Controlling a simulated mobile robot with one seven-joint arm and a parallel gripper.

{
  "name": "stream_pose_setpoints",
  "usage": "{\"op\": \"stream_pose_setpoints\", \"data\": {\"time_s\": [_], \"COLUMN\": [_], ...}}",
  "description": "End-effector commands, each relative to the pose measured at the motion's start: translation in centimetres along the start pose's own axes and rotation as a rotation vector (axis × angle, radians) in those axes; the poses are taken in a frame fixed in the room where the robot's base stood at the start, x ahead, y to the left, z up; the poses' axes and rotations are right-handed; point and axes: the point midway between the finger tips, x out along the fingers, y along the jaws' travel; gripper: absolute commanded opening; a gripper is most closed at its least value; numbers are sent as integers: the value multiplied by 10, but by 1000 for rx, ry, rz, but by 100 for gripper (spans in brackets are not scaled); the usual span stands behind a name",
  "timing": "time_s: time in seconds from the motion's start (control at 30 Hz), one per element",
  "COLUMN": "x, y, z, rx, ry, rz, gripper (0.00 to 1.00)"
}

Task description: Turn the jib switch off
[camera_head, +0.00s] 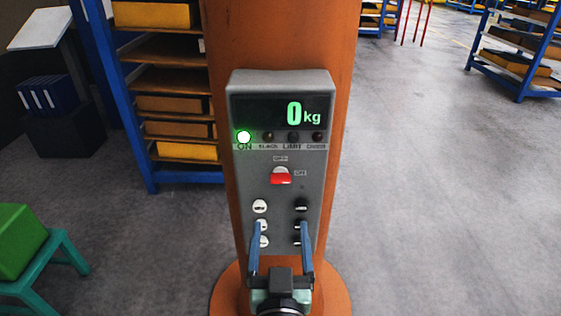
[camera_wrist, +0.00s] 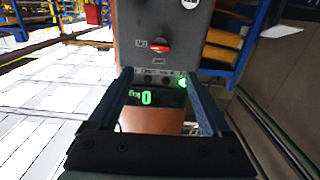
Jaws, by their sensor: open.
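The jib switch is a red rotary knob (camera_head: 281,176) on a grey control box (camera_head: 239,190) fixed to an orange column (camera_head: 341,50). Small labels sit above it and to its right; the right one seems to read ON. The box's display (camera_head: 300,113) reads 0 kg, and a green lamp (camera_head: 243,137) above an ON label is lit. My gripper (camera_head: 281,226) is open and empty in front of the lower box, below the knob in the head view. The wrist view shows the box upside down, with the red knob (camera_wrist: 159,47) beyond my open fingers (camera_wrist: 161,72).
White and black buttons (camera_head: 260,206) sit below the knob, the lower ones partly hidden by my fingers. Blue racks with yellow bins (camera_head: 187,151) stand behind left and far right. A green block (camera_head: 22,235) rests on a teal stool (camera_head: 50,258) at left. Right floor is clear.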

Motion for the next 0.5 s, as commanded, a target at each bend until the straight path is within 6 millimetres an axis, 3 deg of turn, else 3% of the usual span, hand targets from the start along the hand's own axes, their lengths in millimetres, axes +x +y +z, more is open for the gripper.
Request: {"op": "stream_pose_setpoints", "data": {"time_s": [0.17, 0.5], "x": [15, 72], "y": [0, 0], "z": [-1, -3], "rx": [0, 0], "ry": [0, 1], "rz": [0, 0], "gripper": [82, 82]}}
